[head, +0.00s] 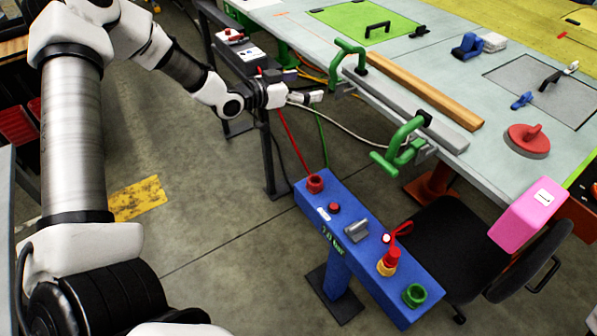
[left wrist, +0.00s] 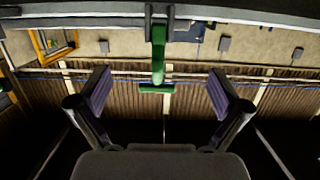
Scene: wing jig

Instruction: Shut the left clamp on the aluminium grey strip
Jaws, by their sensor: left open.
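The aluminium grey strip (head: 410,108) lies along the near edge of the table. The left clamp (head: 345,55), with a green handle, sits at the strip's far left end; its handle rises above the table and bends toward the edge. My left gripper (head: 313,97) is in front of the table edge, lower and left of this clamp, apart from it. In the left wrist view my open fingers (left wrist: 160,93) stand either side of a green bar with a crosspiece (left wrist: 158,65), which lies ahead between them. Nothing is held. My right gripper is out of view.
A second green clamp (head: 402,145) stands at the strip's near end. A wooden strip (head: 425,90) lies alongside. Hoses hang beneath the gripper.

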